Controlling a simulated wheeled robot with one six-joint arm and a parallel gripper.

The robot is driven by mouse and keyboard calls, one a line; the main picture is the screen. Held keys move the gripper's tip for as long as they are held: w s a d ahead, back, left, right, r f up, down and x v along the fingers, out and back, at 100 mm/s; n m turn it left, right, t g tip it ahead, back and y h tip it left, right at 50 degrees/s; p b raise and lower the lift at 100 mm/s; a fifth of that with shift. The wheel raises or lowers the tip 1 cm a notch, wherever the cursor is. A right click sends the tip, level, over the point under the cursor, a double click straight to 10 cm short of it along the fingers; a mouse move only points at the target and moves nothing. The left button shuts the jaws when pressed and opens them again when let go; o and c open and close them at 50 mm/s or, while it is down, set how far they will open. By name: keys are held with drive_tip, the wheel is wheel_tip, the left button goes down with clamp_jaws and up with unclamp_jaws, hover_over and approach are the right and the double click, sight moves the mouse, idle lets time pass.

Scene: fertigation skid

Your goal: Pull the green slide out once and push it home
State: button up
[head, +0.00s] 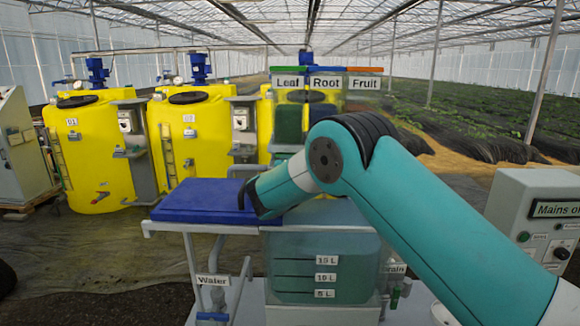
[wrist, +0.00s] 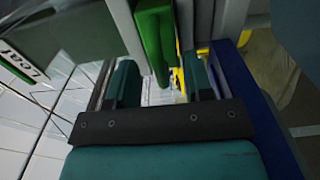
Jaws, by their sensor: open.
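The green slide (wrist: 154,38) shows in the wrist view as a bright green bar near the top middle. My gripper (wrist: 162,82) is open, with one teal finger on each side of the bar's lower end in the picture. I see no clear contact, and cannot tell how deep the bar lies between the fingers. In the head view, my dark wrist end is over the blue lid, and the fingers cannot be made out. The slide is not clearly seen there; a green strip (head: 288,69) tops the bin labelled Leaf (head: 288,83).
The Root bin (head: 325,84) and Fruit bin (head: 366,84) stand beside Leaf. A blue lid (head: 190,205) and a clear graduated tank (head: 320,280) are in front. Yellow tanks (head: 195,140) stand behind left. A control box (head: 535,215) is at right.

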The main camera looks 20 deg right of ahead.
drive_tip(key=b+v, duration=0.2)
drive_tip(key=v, duration=0.3)
drive_tip(key=shift+s+a+f, duration=0.1)
drive_tip(key=shift+s, duration=0.2)
drive_tip(key=s+a+f+m+g+y+b, duration=0.1)
drive_tip(key=s+m+g+y, duration=0.2)
drive_tip(key=s, duration=2)
drive_tip(key=s+a+f+m+g+y+b, duration=0.1)
drive_tip(key=s+m+g+y, duration=0.3)
drive_tip(key=s+g, duration=1)
drive_tip(key=s+a+y, duration=0.1)
drive_tip(key=s+y, duration=0.1)
drive_tip(key=s, duration=0.7)
drive_tip(key=shift+s+a+y, duration=0.3)
drive_tip(key=shift+s+y, duration=0.1)
